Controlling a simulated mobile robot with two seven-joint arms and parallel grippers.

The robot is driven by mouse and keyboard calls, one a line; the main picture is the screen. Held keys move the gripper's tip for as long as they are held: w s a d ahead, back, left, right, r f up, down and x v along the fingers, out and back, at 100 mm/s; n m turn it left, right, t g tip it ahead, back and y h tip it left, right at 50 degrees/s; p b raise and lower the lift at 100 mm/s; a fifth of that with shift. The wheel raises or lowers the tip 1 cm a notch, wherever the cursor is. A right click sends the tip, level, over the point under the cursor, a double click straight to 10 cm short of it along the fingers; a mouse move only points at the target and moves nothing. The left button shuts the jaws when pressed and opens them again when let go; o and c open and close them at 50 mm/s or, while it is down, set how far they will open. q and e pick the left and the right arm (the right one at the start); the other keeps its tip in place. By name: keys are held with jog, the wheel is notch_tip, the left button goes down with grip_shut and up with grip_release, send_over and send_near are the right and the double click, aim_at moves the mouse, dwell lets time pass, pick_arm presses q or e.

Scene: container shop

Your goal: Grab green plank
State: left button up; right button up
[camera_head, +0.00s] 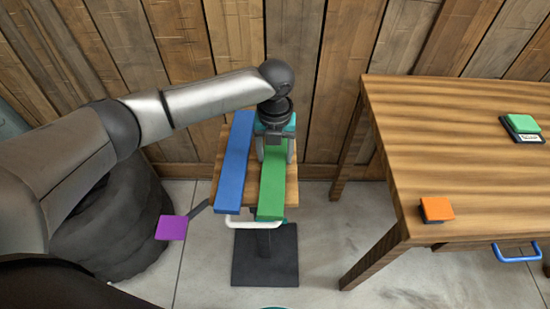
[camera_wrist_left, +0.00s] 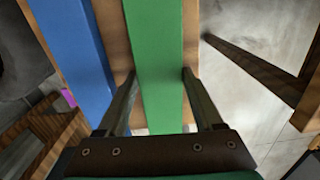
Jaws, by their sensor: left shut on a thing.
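The green plank (camera_head: 272,190) lies lengthwise along the right side of a small wooden stand (camera_head: 293,192), beside a blue plank (camera_head: 233,165). My left gripper (camera_head: 275,154) reaches down from above, with one finger on each long side of the green plank, and is shut on it. In the left wrist view the green plank (camera_wrist_left: 155,40) runs between the two fingers (camera_wrist_left: 160,78). The blue plank (camera_wrist_left: 75,50) is to the left, outside the fingers. I cannot tell whether the green plank is clear of the stand. My right gripper is not in view.
A larger wooden table (camera_head: 450,140) on the right holds an orange block (camera_head: 437,208) and a green block (camera_head: 523,123). A purple square piece (camera_head: 172,227) shows left of the stand. A plank wall (camera_head: 350,35) stands close behind. Concrete floor is open between stand and table.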

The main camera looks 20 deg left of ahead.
pick_arm(q)
grip_shut()
jog(key=shift+r, duration=0.15)
